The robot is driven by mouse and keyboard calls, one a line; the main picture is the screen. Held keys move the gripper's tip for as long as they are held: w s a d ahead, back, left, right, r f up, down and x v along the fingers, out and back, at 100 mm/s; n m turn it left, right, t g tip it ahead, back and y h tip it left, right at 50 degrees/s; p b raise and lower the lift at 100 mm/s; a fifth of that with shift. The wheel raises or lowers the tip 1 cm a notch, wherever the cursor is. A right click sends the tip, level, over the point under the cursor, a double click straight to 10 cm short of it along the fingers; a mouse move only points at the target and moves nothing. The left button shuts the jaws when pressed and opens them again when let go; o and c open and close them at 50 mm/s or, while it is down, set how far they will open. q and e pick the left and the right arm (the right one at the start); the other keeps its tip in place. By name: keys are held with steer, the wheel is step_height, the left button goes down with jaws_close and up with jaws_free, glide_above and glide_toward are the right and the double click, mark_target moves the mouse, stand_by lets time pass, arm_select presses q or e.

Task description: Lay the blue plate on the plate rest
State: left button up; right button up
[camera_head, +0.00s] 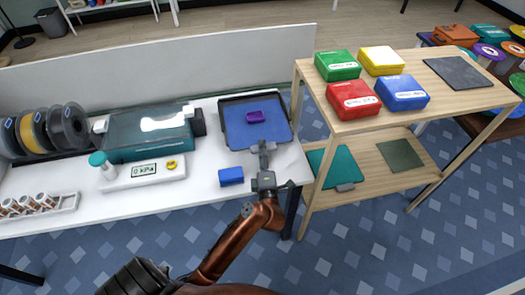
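The blue plate (271,133) lies flat on a black-rimmed bed (222,122) at the right end of the white table, with a small purple piece (258,117) on it. My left gripper (264,149) is at the plate's front edge, seen from above with its fingers pointing to the plate. Its fingers look close together, but I cannot tell whether they grip the plate. I cannot tell for certain which thing is the plate rest; a dark grey flat pad (459,73) lies on the wooden shelf top and a dark green one (400,155) on its lower board. My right gripper is out of view.
A small blue block (231,176) sits left of my gripper. Green, yellow, red and blue boxes (353,99) stand on the shelf top. A teal plate (326,172) with a grey tab lies on the lower board. A teal-covered machine (150,134) and spools stand left.

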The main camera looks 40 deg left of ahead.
arm_select(q)
steer(key=shift+s+d+r, duration=0.1)
steer(key=shift+s+d, duration=0.05)
steer(key=shift+d, duration=0.05)
steer(key=p+v, duration=0.2)
steer(key=v, duration=0.9)
steer(key=shift+s+d, duration=0.2)
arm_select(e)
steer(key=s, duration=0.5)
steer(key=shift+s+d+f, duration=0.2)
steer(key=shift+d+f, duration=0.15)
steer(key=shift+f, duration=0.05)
arm_select(q)
steer(key=shift+r, duration=0.1)
